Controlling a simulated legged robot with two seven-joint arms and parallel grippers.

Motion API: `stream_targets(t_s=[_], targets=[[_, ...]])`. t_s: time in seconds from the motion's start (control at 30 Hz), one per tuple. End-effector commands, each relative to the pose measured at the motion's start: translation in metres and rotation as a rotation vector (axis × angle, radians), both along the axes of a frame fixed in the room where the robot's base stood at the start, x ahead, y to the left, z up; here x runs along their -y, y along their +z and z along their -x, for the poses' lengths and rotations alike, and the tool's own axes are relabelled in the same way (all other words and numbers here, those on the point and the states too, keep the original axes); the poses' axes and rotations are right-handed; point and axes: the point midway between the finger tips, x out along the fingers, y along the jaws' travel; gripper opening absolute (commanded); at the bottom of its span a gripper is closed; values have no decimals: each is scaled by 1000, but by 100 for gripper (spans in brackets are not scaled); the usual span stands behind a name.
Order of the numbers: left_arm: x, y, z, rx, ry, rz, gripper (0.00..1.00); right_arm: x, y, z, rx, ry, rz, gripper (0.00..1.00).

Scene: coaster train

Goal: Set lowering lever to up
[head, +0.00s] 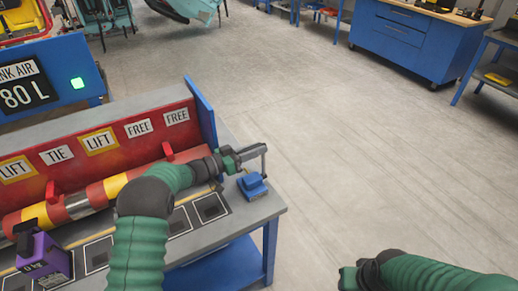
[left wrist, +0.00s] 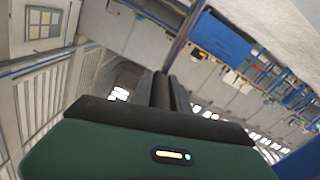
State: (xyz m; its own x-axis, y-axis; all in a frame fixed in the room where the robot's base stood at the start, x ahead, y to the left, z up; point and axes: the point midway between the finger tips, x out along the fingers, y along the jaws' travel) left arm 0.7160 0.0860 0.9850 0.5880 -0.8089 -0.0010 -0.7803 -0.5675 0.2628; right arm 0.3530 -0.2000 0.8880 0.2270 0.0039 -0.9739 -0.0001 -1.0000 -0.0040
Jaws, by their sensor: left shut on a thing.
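My left gripper (head: 250,156) is at the right end of the bench, beside the blue end plate. It is shut on a thin grey bar that I take for the lowering lever (head: 264,165). The jaws hide much of the bar, so I cannot tell its exact setting. In the left wrist view the dark jaws (left wrist: 165,92) are close together, and a grey bar (left wrist: 184,36) runs up beyond them. My right arm shows at the lower right of the head view, but its fingertips do not show.
A red panel (head: 92,150) with LIFT, TIE and FREE labels stands behind a red-and-yellow banded bar (head: 108,190). A small blue block (head: 252,185) sits at the bench corner, and a purple weight (head: 43,256) at the left. The floor right of the bench is clear.

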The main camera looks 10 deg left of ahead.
Motion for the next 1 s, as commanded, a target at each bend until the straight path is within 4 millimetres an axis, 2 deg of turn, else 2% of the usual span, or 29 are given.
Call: stream_targets(t_s=[0.03, 0.2, 0.47, 0.57, 0.67, 1.0], targets=[[-4, -6, 1, -10, 6, -5, 23, 0, -1, 0, 0, 0, 0, 36], [-2, -4, 1, -6, 3, -5, 43, 0, -1, 0, 0, 0, 0, 36], [0, -2, 1, -3, 1, -4, 43, 0, 0, 0, 0, 0, 0, 36], [-5, -2, 4, -3, 2, -4, 43, 0, 0, 0, 0, 0, 0, 36], [-19, -2, 13, -4, 4, -4, 43, 0, -1, 0, 0, 0, 0, 36], [-99, -3, 69, -4, 7, -2, 43, 0, -3, 0, 0, 0, 0, 36]])
